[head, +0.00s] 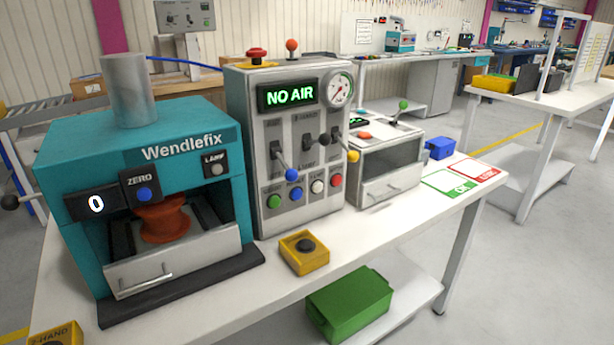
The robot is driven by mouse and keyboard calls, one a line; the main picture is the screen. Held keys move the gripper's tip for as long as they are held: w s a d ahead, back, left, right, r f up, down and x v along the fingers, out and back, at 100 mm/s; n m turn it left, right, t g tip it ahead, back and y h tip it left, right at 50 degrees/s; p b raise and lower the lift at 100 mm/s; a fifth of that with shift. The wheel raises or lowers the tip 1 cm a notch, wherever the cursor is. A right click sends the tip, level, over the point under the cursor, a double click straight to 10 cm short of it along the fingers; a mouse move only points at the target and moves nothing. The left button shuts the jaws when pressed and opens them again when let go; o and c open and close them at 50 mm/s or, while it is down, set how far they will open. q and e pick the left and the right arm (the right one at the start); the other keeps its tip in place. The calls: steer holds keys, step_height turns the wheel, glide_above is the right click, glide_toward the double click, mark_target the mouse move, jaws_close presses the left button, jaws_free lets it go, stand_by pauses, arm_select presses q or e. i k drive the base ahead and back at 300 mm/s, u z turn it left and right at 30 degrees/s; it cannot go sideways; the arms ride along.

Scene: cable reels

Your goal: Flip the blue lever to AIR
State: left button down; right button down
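The blue lever (291,175) is on the front of the grey control box (262,140). It is the leftmost of three levers, and its blue knob points down, near the row of buttons. A black-knobbed lever (324,139) and a yellow-knobbed lever (352,156) sit to its right. The box's display (288,94) reads NO AIR in green. A round pressure gauge (339,89) is beside the display. The small labels by the levers are too blurred to read for certain. Neither of my grippers is in view.
The teal Wendlefix machine (75,155) stands left of the box, holding an orange-red reel (163,220). A yellow button box (304,253) sits in front on the white table. A grey unit with a drawer (390,165) stands right. A green crate (350,303) is below.

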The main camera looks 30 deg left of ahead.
mark_target(290, 175)
steer(key=z, duration=1.35)
steer(key=k, duration=0.45)
steer(key=u, duration=1.2)
